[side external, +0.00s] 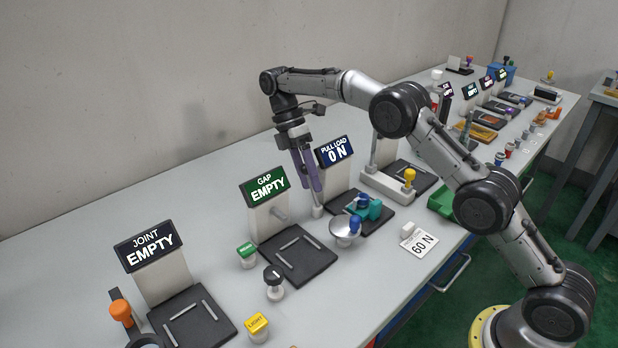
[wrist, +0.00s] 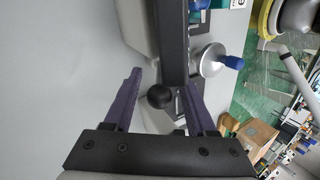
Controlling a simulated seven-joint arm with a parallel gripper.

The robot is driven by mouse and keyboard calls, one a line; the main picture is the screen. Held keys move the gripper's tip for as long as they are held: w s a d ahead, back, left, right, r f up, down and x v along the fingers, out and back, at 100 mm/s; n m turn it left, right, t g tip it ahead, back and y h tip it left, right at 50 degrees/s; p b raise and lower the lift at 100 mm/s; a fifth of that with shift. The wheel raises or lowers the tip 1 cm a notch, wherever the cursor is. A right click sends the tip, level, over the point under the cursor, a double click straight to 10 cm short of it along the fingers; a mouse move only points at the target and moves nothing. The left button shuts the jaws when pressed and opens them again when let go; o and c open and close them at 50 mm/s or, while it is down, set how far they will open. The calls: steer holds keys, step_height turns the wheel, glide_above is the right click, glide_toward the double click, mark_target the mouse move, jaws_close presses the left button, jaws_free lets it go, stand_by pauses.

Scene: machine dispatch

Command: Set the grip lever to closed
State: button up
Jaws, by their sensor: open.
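My gripper (side external: 314,189) is open, its purple fingers pointing down just left of the blue "PULL LOAD 0 N" sign (side external: 335,152). In the wrist view, my gripper (wrist: 160,82) has a black ball knob (wrist: 160,96) between its two fingers, with space around it. This looks like the lever's knob, but no label for it is readable. In the side view the fingers hide the knob. A pale short post (side external: 317,211) stands just below the fingertips. The lever's position cannot be told.
The pull-load station has a dark base (side external: 377,222) with teal and blue parts. A silver dish with a blue knob (side external: 346,230) stands in front. A "GAP EMPTY" sign (side external: 265,188) is to the left, a "60 N" card (side external: 419,243) at right. Bare table lies behind the signs.

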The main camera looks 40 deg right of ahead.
steer(key=r, duration=0.3)
steer(key=shift+s+r, duration=0.25)
steer(key=shift+r, duration=0.1)
steer(key=s+d+r, duration=0.1)
steer(key=s+r, duration=0.8)
steer(key=s, duration=0.4)
steer(key=shift+s+r, duration=0.15)
steer(key=shift+s, duration=0.1)
